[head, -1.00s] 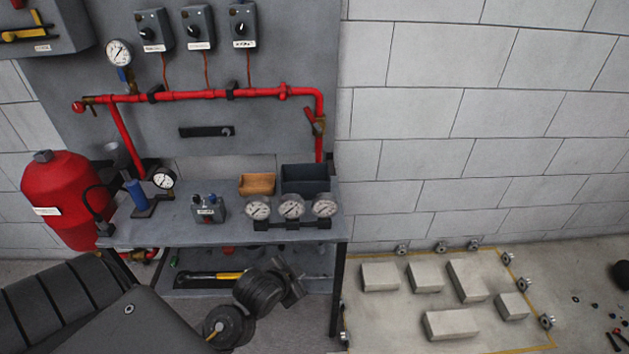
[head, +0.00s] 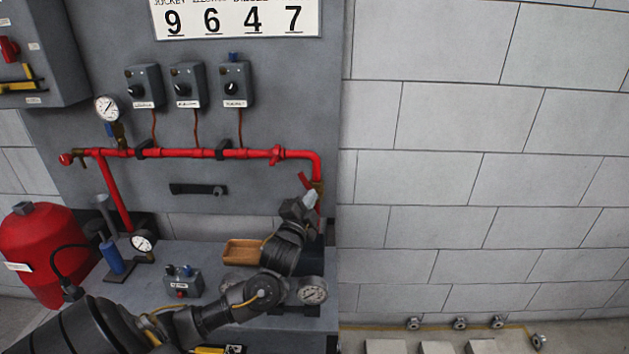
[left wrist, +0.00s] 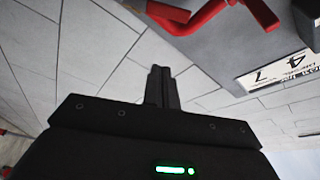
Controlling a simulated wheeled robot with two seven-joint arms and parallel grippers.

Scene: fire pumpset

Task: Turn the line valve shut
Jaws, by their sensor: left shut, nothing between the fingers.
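The line valve, a brass body (head: 319,187) with a red lever (head: 304,179), sits on the right-hand downward run of the red pipe (head: 190,153) on the grey panel. The lever slants, its upper end to the left. My left gripper (head: 307,198) is shut and empty, with its tips close below the lever in the head view; it hides part of the lower pipe. I cannot tell whether they touch. In the left wrist view, the shut fingers (left wrist: 161,73) point toward red parts (left wrist: 190,18) at the top, with a visible gap. My right gripper is out of view.
A red tank (head: 40,245) stands at the left. Control boxes (head: 188,85) hang above the pipe. The block wall to the right is clear.

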